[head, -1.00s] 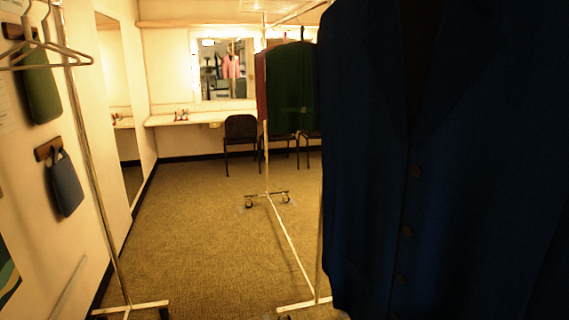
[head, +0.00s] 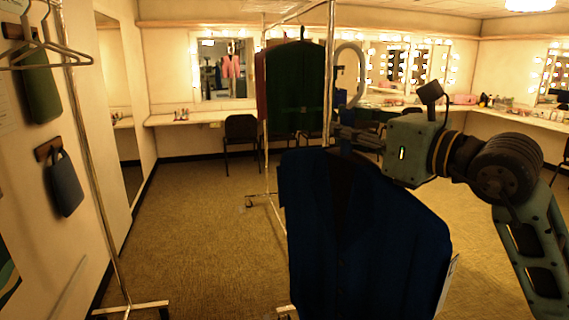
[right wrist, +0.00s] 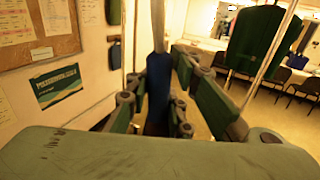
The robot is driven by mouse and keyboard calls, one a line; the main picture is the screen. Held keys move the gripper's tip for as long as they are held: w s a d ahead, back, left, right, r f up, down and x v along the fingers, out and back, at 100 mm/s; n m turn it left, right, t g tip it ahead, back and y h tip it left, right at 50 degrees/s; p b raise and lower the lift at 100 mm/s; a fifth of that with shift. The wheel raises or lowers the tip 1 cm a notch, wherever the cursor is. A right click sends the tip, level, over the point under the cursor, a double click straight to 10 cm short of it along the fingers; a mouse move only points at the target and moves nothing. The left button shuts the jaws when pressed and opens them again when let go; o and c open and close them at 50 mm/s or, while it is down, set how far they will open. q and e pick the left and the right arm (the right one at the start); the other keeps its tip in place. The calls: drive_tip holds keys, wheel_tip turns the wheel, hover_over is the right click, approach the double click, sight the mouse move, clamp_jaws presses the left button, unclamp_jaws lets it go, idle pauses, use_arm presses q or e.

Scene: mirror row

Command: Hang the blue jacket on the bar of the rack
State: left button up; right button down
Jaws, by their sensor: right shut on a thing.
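The blue jacket (head: 390,240) hangs upright below my right gripper (head: 345,138) in the head view, held up in the air. My right gripper is shut at the top of its hanger, and a pale curved hook (head: 351,52) rises above the fingers. The rack (head: 266,165) stands behind and left of the jacket, with its bar (head: 296,15) near the top edge. The hook is apart from the bar in the picture. My left gripper is out of view.
A green garment (head: 295,88) hangs on the rack, with a reddish one (head: 261,85) behind it. Empty hangers (head: 45,55) hang at the left on a nearer stand. Chairs (head: 241,130) and lit mirrors line the back. The floor (head: 190,220) at left centre is clear.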

wheel_tip(320, 180, down, 14)
drive_tip(key=shift+r, duration=0.1)
drive_tip(key=s+d+f+m+t+h, duration=0.1)
drive_tip(key=s+f, duration=0.6)
drive_tip(key=f, duration=0.5)
drive_tip(key=s+d+f, duration=0.2)
drive_tip(key=s+f, duration=0.6)
drive_tip(key=f, duration=0.3)
drive_tip(key=s+d+f+m+h, duration=0.15)
drive_tip(key=s+f, duration=0.25)
drive_tip(key=s, duration=0.7)
drive_tip(key=shift+w+d+r+m+t+h, duration=0.35)
drive_tip(key=shift+w+d+m+t+h, duration=0.45)
drive_tip(key=shift+h, duration=0.7)
drive_tip(key=shift+w+d+r+m+t+h, duration=0.3)
drive_tip(key=shift+d+m+h, duration=0.25)
drive_tip(key=shift+m+h, duration=0.75)
drive_tip(key=shift+w+d+r+m+t+h, duration=0.45)
drive_tip(key=shift+d+m+h, duration=0.25)
drive_tip(key=shift+h, duration=1.05)
